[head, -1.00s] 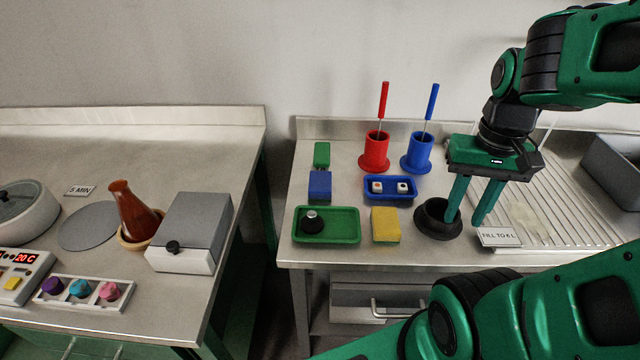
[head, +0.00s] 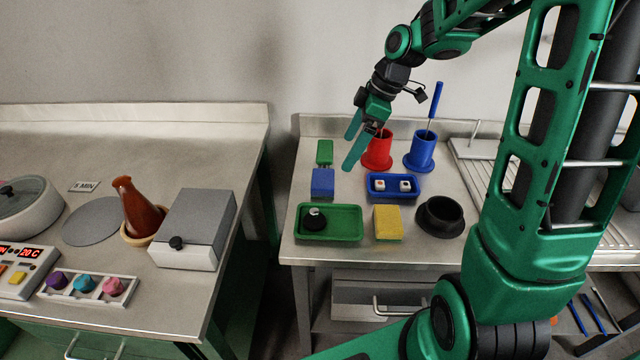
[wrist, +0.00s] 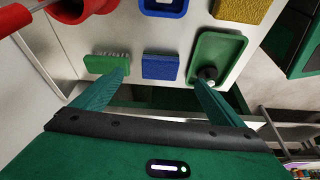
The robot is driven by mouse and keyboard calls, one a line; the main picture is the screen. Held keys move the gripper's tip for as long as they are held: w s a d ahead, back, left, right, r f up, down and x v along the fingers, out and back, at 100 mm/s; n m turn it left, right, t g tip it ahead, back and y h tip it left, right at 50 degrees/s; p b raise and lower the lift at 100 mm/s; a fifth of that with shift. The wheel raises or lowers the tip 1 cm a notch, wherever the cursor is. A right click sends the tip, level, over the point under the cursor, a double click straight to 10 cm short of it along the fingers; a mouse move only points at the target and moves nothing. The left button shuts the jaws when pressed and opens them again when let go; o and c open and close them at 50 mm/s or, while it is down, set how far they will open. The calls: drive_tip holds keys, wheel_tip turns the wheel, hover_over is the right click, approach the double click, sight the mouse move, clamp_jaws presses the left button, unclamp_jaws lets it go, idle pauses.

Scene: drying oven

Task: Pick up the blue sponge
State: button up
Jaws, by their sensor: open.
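The blue sponge (head: 322,183) is a small block on the right-hand steel table, between a green brush (head: 324,153) and a green tray (head: 340,236). In the wrist view the blue sponge (wrist: 160,66) lies beyond my fingertips, roughly midway between them. My gripper (head: 352,147) is open and empty. In the head view it hangs above the back of the table, up and to the right of the sponge, in front of the red cup. My gripper's two fingers (wrist: 157,85) also show spread in the wrist view.
A red cup (head: 377,158) and a blue cup (head: 419,155) stand at the back. A blue tray (head: 392,196) with small white pieces, a yellow sponge (head: 388,223) and a black bowl (head: 440,231) stand to the right. A gap separates this table from the left bench.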

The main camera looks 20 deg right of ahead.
approach(323, 178)
wheel_tip(323, 178, down, 2)
drive_tip(key=shift+n, duration=0.3)
drive_tip(key=shift+a+x, duration=0.1)
drive_tip(key=shift+x, duration=1.5)
drive_tip(key=shift+a+x, duration=0.15)
drive_tip(key=shift+x, duration=1.45)
drive_tip(key=shift+w+r, duration=0.1)
drive_tip(key=shift+w, duration=0.1)
drive_tip(key=shift+c, duration=0.3)
drive_tip(key=c, duration=1)
